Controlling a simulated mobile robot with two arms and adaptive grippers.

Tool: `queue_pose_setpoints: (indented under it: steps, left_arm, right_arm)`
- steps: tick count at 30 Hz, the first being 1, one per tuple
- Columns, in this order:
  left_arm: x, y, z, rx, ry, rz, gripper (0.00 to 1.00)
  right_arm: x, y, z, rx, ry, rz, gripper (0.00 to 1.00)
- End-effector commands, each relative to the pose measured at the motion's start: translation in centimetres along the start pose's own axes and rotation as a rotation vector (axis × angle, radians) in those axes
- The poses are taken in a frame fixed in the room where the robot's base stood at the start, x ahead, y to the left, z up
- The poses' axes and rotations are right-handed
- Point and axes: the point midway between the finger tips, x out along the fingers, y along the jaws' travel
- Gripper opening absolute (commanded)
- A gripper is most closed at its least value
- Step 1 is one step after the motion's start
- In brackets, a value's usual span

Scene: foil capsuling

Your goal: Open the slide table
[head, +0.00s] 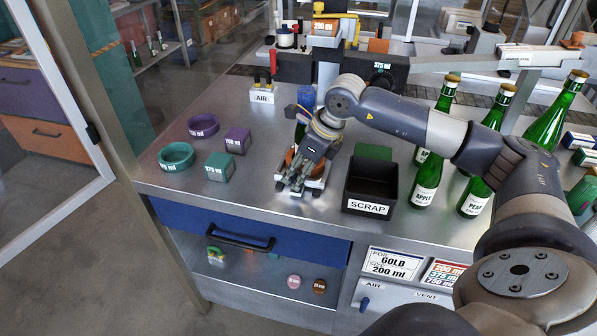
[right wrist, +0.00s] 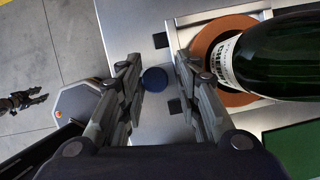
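The slide table, a small pale plate (head: 315,184), sits on the steel bench under the capsuling machine, largely hidden by my gripper in the head view. In the right wrist view, the plate (right wrist: 179,40) carries a brown ring (right wrist: 205,45) with a green bottle (right wrist: 285,58) in it. A round blue knob (right wrist: 155,79) shows beside the plate. My right gripper (head: 290,186) is over the front of the slide table. Its fingers (right wrist: 160,85) are apart, one on each side of the knob in the picture; contact cannot be told. A dark jointed shape at the wrist view's left edge may be my left gripper.
The black SCRAP bin (head: 372,184) stands close to the right of my gripper. Several green bottles (head: 427,178) stand farther right. Teal (head: 176,156) and purple (head: 203,125) rings and boxes lie to the left. A blue drawer (head: 250,232) is below the bench edge.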

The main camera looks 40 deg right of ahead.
Motion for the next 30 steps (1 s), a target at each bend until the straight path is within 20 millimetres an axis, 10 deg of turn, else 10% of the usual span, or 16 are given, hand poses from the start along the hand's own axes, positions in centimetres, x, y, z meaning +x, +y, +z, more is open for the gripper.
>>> queue_pose_setpoints:
  steps: [30]
  left_arm:
    - [0.0,-0.1,0.0,-0.001,0.000,-0.001,0.40]
  right_arm:
    - [-12.0,0.1,0.0,-0.001,0.001,0.000,0.31]
